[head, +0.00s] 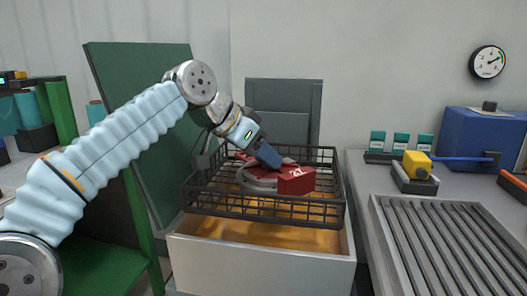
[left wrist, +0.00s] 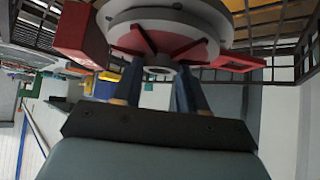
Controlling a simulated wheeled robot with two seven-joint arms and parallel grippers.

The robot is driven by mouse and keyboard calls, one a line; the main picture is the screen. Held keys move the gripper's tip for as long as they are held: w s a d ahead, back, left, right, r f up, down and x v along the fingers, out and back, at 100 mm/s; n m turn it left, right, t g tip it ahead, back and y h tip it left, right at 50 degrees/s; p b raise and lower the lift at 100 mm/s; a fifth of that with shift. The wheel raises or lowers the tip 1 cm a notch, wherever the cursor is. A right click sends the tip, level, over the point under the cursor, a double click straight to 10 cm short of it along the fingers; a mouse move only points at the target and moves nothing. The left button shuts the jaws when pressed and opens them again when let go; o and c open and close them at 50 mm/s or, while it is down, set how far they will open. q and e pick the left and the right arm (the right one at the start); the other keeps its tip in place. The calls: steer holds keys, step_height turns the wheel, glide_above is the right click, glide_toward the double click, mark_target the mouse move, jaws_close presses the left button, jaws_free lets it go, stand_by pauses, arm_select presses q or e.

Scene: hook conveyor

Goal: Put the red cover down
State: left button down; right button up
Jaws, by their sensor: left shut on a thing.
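The red cover (head: 297,180) shows in the head view inside a black wire basket (head: 265,208), with a grey ring-shaped part beside its red block. My left gripper (head: 269,157) reaches down into the basket from the upper left and is shut on the cover. In the left wrist view the cover's round grey and red body (left wrist: 165,35) fills the top middle, between and beyond the blue fingers (left wrist: 158,88). Whether the cover touches the basket floor is hidden. My right gripper is not in view.
The basket is over an open pale tank (head: 260,262) with orange liquid. A green panel (head: 140,120) stands left of it.

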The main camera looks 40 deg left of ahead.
arm_select(q)
steer(key=shift+f+b, duration=0.45)
steer(key=shift+b, duration=0.05)
stand_by(0.3)
steer(key=c, duration=0.6)
jaws_free()
steer(key=shift+c, duration=0.2)
steer(key=shift+o, duration=0.5)
steer(key=shift+f, duration=0.1)
steer(key=p+v, duration=0.1)
steer(key=v, duration=1.3)
